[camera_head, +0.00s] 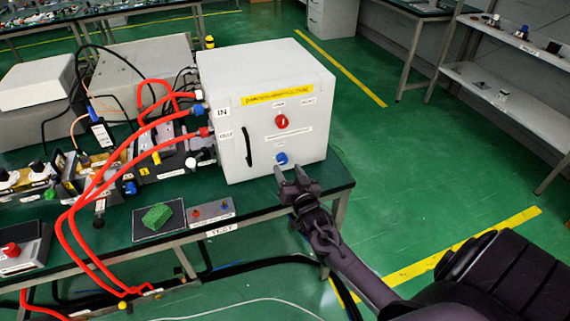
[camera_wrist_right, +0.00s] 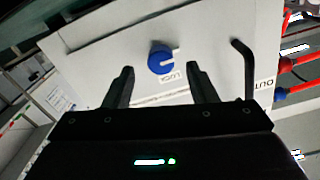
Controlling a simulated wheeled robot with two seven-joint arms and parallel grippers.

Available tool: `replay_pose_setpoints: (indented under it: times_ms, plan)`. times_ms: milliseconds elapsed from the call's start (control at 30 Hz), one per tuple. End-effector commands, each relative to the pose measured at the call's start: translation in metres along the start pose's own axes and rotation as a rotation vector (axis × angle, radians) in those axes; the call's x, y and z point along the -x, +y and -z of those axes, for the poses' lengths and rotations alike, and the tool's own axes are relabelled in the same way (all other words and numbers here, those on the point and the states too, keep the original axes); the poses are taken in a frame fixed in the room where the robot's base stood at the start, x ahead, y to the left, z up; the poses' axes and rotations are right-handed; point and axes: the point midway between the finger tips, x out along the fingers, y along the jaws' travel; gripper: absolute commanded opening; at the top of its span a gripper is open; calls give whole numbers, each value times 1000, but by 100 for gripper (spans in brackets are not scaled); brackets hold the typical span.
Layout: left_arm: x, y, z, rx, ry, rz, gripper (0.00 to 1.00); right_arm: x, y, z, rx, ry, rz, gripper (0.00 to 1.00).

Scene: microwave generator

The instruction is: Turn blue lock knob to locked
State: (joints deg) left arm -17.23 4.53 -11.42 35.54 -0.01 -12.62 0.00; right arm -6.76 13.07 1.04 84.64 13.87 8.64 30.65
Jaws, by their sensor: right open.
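The blue lock knob (camera_head: 281,158) is low on the front face of the white generator box (camera_head: 232,137), below a red knob (camera_head: 282,121). My right gripper (camera_head: 288,172) is open and empty, just in front of the blue knob. In the right wrist view the fingers of my right gripper (camera_wrist_right: 158,80) stand on either side of the knob's line, apart from it. Whether the knob is locked cannot be read. My left gripper is not in view.
A black handle (camera_head: 248,147) is left of the knobs on the box; it is also near the right finger in the wrist view (camera_wrist_right: 243,65). Red hoses (camera_head: 100,180) run into the box's left side.

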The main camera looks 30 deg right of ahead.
Motion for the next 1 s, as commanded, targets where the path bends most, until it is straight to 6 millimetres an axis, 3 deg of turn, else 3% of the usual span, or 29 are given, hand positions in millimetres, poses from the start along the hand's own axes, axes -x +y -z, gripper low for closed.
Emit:
replay_pose_setpoints:
  times_ms: [233, 600, 933, 1000]
  plan:
    - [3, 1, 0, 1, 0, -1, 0, -30, -1, 1, 0, 0, 1, 52]
    - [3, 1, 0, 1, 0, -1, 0, -34, 0, 0, 1, -1, 1, 50]
    - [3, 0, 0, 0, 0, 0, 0, -34, 0, 0, 1, -2, 0, 7]
    - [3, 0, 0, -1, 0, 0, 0, -34, 0, 0, 0, -2, 0, 7]
